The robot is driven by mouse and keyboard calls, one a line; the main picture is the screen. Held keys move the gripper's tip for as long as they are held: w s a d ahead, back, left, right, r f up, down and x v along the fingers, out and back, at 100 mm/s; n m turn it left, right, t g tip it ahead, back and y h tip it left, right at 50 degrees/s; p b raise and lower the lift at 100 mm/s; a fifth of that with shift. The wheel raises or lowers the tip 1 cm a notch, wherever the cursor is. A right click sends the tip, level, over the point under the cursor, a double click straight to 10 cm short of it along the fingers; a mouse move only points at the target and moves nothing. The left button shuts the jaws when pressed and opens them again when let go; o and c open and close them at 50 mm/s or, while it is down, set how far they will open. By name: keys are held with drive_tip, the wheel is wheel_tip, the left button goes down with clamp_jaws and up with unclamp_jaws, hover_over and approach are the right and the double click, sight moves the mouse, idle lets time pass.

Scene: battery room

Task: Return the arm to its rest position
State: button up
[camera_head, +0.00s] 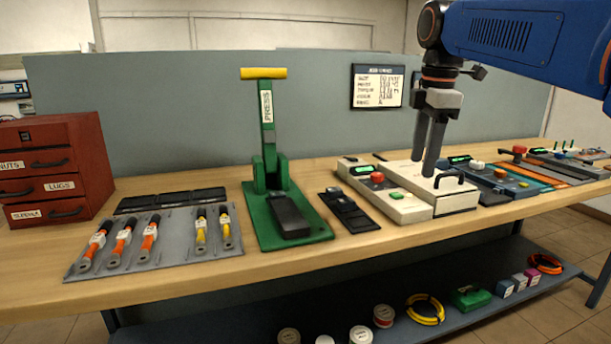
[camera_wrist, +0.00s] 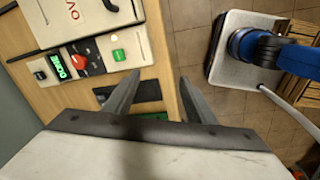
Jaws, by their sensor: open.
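My gripper (camera_head: 431,152) hangs from my blue arm (camera_head: 520,40) at the right of the head view, fingers pointing down. It appears in front of or above the cream box with a black handle (camera_head: 445,192) on the bench; I cannot tell the exact gap. In the wrist view my gripper (camera_wrist: 160,95) shows two grey fingers apart with nothing between them. Past the fingertips lie the bench edge and the tiled floor.
The wooden bench (camera_head: 340,250) carries a red drawer cabinet (camera_head: 55,165), a tray of cable lugs (camera_head: 165,260), a green press (camera_head: 285,210) and a cream device with red and green buttons (camera_head: 385,195). Devices crowd the right. A lower shelf (camera_head: 470,320) holds spools and small boxes.

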drive_tip(key=s+d+f+m+t, duration=0.1)
drive_tip(key=s+d+f+m, duration=0.1)
drive_tip(key=s+f+m, duration=0.6)
drive_tip(key=s+d+f+m+t, duration=0.1)
drive_tip(key=s+f+m+t, duration=0.1)
drive_tip(key=s+f+m, duration=0.7)
drive_tip(key=s+f, duration=0.7)
drive_tip(key=f, duration=0.5)
drive_tip(key=shift+s+d+f+m, duration=0.25)
drive_tip(key=shift+s+d+m, duration=0.05)
drive_tip(key=shift+d, duration=0.1)
